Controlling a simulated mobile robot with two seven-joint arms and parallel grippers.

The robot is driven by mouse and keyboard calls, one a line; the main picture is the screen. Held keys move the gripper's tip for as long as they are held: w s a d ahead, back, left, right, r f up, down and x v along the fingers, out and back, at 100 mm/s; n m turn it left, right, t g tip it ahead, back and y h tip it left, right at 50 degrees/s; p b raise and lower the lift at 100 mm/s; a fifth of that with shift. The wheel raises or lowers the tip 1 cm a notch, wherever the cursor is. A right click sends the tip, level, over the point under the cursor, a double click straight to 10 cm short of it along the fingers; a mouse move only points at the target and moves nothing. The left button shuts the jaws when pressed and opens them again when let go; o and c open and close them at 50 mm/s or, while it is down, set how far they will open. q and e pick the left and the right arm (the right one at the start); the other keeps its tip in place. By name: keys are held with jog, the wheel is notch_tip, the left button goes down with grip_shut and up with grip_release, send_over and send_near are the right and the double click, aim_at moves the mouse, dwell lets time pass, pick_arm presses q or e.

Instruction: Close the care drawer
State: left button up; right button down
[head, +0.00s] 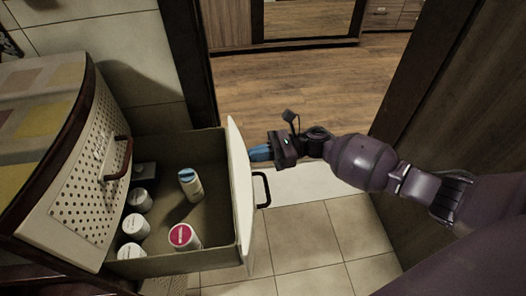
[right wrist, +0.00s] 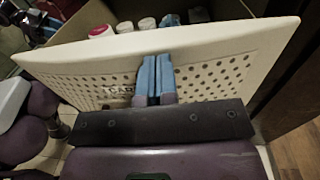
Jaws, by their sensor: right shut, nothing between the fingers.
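The care drawer (head: 243,200) stands pulled open from a white cabinet, its front panel facing right with a dark handle (head: 262,190). In the right wrist view, the drawer's white perforated front (right wrist: 215,75) spans the picture. My right gripper (head: 257,153) is shut and empty, its blue fingertips at the outer face of the front panel, farther back than the handle. The shut blue fingers also show in the right wrist view (right wrist: 157,75), over the panel; whether they touch it I cannot tell. My left gripper is not seen.
A dark door frame (head: 190,60) stands behind; tiled floor (head: 310,235) is clear at front right.

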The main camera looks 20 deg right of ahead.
jog(key=shift+a, duration=0.1)
jog(key=shift+w+a, duration=0.1)
jog(key=shift+a, duration=0.35)
pick_arm(q)
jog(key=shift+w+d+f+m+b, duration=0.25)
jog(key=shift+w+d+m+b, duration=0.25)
jog(key=shift+b, duration=1.3)
pick_arm(e)
jog(key=w+a, duration=0.3)
jog(key=a, duration=0.8)
jog(key=w+a, duration=0.3)
jog(key=a, duration=0.8)
jog(key=shift+w, duration=0.2)
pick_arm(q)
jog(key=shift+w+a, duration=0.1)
pick_arm(e)
jog(key=shift+a, duration=0.1)
